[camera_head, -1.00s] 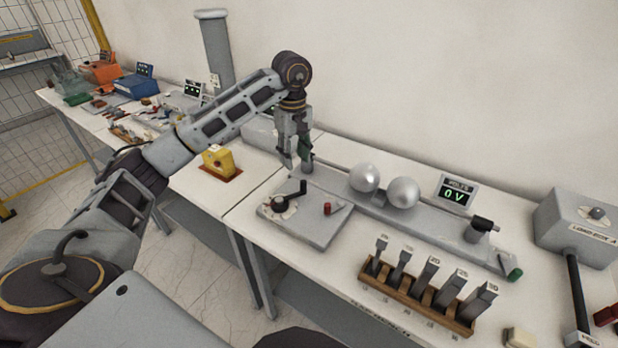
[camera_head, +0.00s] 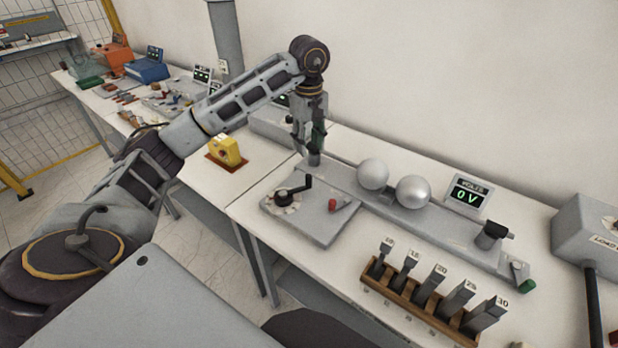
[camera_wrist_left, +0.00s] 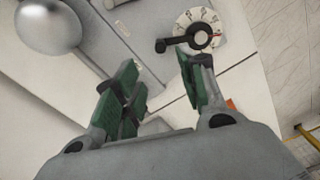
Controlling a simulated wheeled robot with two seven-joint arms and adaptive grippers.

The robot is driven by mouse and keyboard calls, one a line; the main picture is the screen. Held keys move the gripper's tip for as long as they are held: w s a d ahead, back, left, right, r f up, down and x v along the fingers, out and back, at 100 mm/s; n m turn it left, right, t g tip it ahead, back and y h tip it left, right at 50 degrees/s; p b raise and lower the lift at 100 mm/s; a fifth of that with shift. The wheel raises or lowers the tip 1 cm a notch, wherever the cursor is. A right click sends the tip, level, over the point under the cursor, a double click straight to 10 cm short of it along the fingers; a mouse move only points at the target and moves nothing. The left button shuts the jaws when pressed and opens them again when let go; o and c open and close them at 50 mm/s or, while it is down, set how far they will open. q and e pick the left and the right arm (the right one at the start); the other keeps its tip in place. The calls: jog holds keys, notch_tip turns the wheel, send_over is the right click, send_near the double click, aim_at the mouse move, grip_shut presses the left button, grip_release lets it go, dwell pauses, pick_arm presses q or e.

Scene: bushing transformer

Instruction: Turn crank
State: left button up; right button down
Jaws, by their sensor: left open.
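The black crank (camera_head: 294,190) sits on a round numbered dial on a grey panel (camera_head: 325,231) at the table's near side. In the left wrist view the crank (camera_wrist_left: 187,41) and its dial lie beyond the fingers, near the right finger's tip. My left gripper (camera_head: 311,152) hangs fingers-down behind the panel, near the left end of the long grey rail. In the left wrist view my left gripper (camera_wrist_left: 155,80) is open and empty, its green pads apart. It does not hold the crank. My right gripper is out of view.
Two silver spheres (camera_head: 374,174) stand on the long grey rail (camera_head: 440,226) right of my gripper. A red knob (camera_head: 332,204) is on the panel. A volts display (camera_head: 467,195) reads 0 V. A wooden rack (camera_head: 408,296) of metal blocks stands in front. A yellow device (camera_head: 226,151) is left.

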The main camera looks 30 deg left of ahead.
aim_at(309, 175)
pick_arm(q)
notch_tip(309, 175, down, 12)
jog(key=shift+s+r+p, duration=0.1)
jog(key=shift+p, duration=0.6)
jog(key=shift+f, duration=0.85)
grip_shut()
